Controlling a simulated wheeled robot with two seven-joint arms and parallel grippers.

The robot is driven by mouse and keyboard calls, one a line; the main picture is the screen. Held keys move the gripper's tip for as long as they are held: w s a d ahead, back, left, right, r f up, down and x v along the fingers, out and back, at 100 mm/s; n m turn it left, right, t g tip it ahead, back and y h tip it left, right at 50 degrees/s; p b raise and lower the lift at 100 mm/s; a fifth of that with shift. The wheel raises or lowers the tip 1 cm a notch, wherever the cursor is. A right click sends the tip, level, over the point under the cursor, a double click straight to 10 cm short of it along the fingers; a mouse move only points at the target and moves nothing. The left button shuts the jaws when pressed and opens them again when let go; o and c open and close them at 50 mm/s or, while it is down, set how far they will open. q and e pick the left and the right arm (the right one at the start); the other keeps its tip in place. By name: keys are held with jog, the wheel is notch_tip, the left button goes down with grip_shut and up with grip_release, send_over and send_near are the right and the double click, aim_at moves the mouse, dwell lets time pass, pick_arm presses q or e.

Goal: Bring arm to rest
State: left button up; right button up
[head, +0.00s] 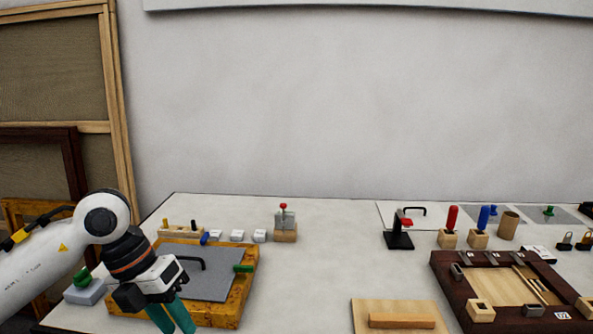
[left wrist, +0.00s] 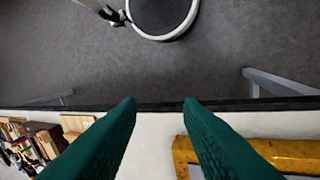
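My left arm comes in from the left in the head view. My left gripper (head: 172,318) hangs at the front left, over the near part of the yellow-framed tray (head: 233,314), with its green fingers pointing down. In the left wrist view the two fingers of the gripper (left wrist: 160,102) are apart with nothing between them, so it is open and empty. The table's front edge and the floor lie beyond the fingertips there. The gripper hides part of the tray. My right gripper does not show clearly in either view.
A grey plate (head: 213,284) with a black handle lies in the tray. A grey block with a green knob (head: 85,287) stands left of my wrist. A dark-framed wooden tray (head: 446,272) and a wooden board (head: 372,309) lie right. The table's middle (head: 320,265) is clear.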

pick_arm(q)
jog(key=s+d+r+m+g+h, duration=0.15)
jog(key=s+d+h, duration=0.25)
jog(key=d+h, duration=0.75)
jog(key=d+r+n+t+h, duration=0.5)
jog(key=d+r+n+h, duration=0.2)
jog(key=r, duration=0.1)
jog(key=w+a+f+n+t+y, duration=0.5)
jog(key=n+t+y, duration=0.3)
jog(key=n, duration=0.4)
jog(key=w+a+f+n+t+y, duration=0.3)
jog(key=a+f+n+t+y, duration=0.2)
jog(key=a+n+t+y, duration=0.6)
jog(key=s+a+f+n+g+y, duration=0.2)
jog(key=s+f+n+g+y, duration=0.15)
jog(key=f+n+g, duration=0.55)
jog(key=s+a+f+g, duration=0.2)
jog(key=s+f+g, duration=0.7)
jog(key=s+f, duration=1)
notch_tip(320, 180, down, 23)
jog(key=s+g+p, duration=0.2)
jog(key=s+a+f+g+p, duration=0.1)
jog(key=s+a+f, duration=0.2)
jog(key=s+f, duration=1.2)
jog(key=shift+s+f+m, duration=0.25)
jog(key=shift+s+m, duration=0.2)
jog(key=shift+s, duration=0.55)
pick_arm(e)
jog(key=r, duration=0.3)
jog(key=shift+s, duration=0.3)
